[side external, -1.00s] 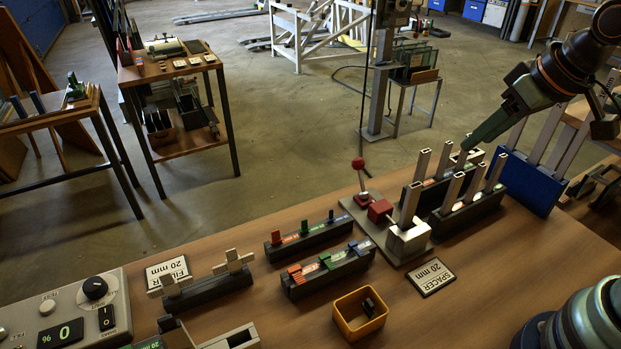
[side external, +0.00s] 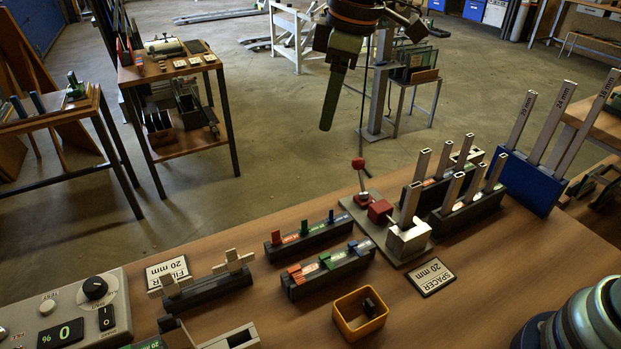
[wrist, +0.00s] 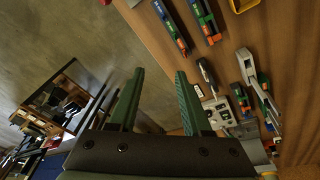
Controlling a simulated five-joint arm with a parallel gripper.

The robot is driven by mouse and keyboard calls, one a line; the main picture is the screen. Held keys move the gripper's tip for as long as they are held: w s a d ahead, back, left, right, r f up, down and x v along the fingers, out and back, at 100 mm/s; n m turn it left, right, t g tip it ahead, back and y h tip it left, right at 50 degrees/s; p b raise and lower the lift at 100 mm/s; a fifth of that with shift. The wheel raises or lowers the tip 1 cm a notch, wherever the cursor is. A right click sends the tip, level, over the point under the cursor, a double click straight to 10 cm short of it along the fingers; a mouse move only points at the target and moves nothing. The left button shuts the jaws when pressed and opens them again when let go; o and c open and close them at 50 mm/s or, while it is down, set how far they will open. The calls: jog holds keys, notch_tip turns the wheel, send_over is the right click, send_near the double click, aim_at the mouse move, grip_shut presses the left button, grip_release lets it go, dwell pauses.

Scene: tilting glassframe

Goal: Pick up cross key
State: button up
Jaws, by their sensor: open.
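Two pale, cross-shaped pieces, which look like cross keys, stand in a dark holder (side external: 208,292) at the left front of the bench: a left one (side external: 167,285) and a right one (side external: 234,262). My gripper (side external: 328,120) is high above and beyond them, up and to the right in the side view, pointing down and apart from everything. In the wrist view its two green fingers (wrist: 157,98) are spread with nothing between them. The crosses are too small to tell apart there.
A control box (side external: 70,312) stands at the left front. Racks with coloured pieces (side external: 320,260), a yellow bin (side external: 360,314) and a red-knobbed fixture (side external: 400,236) fill the middle. A blue block with tall bars (side external: 530,180) stands at the right.

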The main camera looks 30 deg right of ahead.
jog(key=w+a+f+n+g, duration=0.1)
jog(key=a+f+n, duration=0.35)
jog(key=a, duration=0.55)
jog(key=n+g+h, duration=0.1)
jog(key=n, duration=0.2)
send_near(232, 260)
notch_tip(232, 260, down, 10)
jog(key=shift+w+f, duration=0.1)
jog(key=shift+w, duration=0.1)
jog(key=shift+c, duration=0.3)
grip_shut()
